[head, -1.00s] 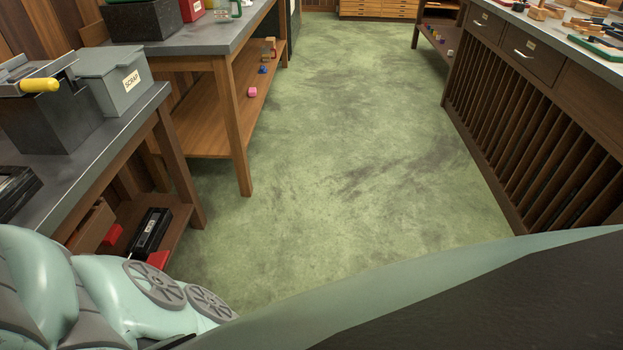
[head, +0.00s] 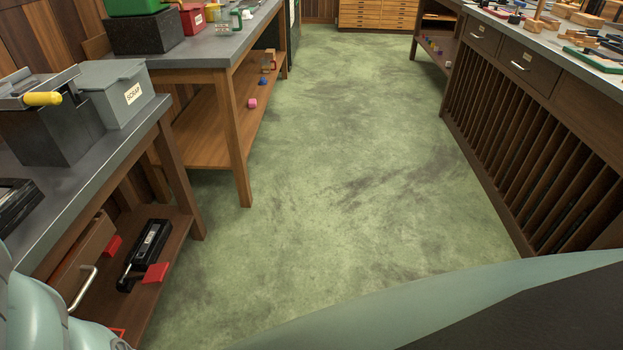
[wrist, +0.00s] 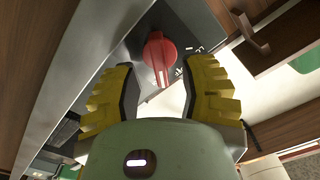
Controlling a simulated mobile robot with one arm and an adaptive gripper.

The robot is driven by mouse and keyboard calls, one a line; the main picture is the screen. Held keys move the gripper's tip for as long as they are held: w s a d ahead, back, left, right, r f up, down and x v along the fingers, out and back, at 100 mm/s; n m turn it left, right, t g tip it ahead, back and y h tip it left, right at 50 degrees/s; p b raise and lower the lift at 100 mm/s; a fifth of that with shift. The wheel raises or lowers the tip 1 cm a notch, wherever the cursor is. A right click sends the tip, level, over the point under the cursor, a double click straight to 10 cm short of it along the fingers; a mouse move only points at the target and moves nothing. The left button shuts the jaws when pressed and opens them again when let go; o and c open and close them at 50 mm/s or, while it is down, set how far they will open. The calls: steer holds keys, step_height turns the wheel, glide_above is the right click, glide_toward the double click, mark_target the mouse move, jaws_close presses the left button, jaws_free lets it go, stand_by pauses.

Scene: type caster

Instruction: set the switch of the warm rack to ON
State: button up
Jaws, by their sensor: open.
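A red rotary switch knob (wrist: 158,60) is on a grey metal panel (wrist: 95,75) in the wrist view. A pale line on the knob runs toward the lower part of the picture. Small light markings beside it, to the right, are too small to read. My gripper (wrist: 161,76) is open, with one yellow-padded finger left of the knob and one right of it. I cannot tell whether either finger touches the knob. The head view shows neither the knob nor my gripper, and I cannot pick out the warm rack there.
In the head view, a bench at left holds a grey scrap box (head: 118,92) and a yellow-handled tool (head: 42,99). A slatted wooden cabinet (head: 525,140) stands at right. The green floor (head: 320,170) between is clear.

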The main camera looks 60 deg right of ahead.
steer(key=shift+x, duration=0.85)
steer(key=shift+s, duration=0.1)
jaws_close()
